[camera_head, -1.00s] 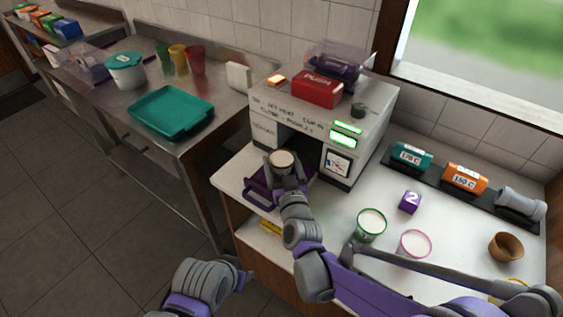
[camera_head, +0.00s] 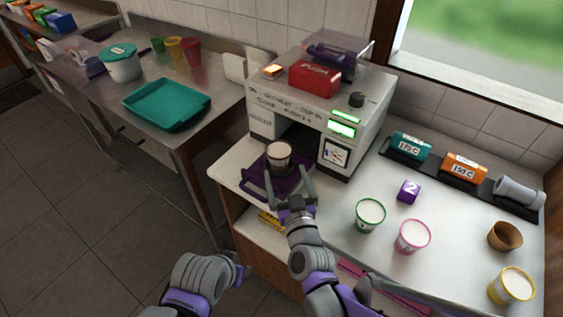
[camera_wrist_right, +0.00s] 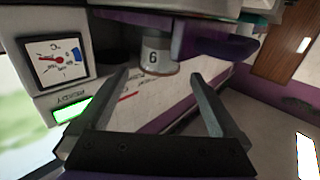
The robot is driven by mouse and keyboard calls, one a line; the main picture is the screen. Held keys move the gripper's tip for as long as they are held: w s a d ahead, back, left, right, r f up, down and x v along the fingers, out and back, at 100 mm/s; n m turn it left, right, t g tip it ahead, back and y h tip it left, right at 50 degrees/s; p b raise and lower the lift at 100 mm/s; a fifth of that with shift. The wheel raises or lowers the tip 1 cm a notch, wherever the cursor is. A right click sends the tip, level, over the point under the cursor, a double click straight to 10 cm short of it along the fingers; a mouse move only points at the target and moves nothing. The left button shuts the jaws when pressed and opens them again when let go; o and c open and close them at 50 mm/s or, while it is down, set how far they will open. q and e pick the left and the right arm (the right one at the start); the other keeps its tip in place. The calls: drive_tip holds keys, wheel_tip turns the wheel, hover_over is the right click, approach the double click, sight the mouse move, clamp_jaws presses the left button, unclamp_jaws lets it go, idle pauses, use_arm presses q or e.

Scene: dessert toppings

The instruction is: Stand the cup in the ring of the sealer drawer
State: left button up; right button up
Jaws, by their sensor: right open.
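The cup (camera_head: 279,158), with a pale top and dark band, stands upright over the purple sealer drawer (camera_head: 258,183). It looks seated in the drawer's ring, but the ring itself is hidden. In the right wrist view the cup (camera_wrist_right: 157,58) shows a "6" and sits beyond the fingertips beside the purple drawer (camera_wrist_right: 190,42). My right gripper (camera_head: 291,187) is open and empty, just in front of the cup and apart from it; its two fingers (camera_wrist_right: 160,80) also show in the wrist view. My left gripper (camera_head: 242,272) is low in front of the counter, its fingers unclear.
The sealer (camera_head: 368,126) has a red PUSH block (camera_head: 315,79) on top. Green (camera_head: 370,215), pink (camera_head: 411,236) and yellow (camera_head: 511,286) cups and a brown cup (camera_head: 505,236) stand on the right counter, with a purple "2" block (camera_head: 409,191). A teal tray (camera_head: 167,104) lies left.

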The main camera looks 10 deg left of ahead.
drive_tip(key=v, duration=0.3)
drive_tip(key=shift+s+d, duration=0.15)
drive_tip(key=shift+s, duration=0.05)
idle(1.0)
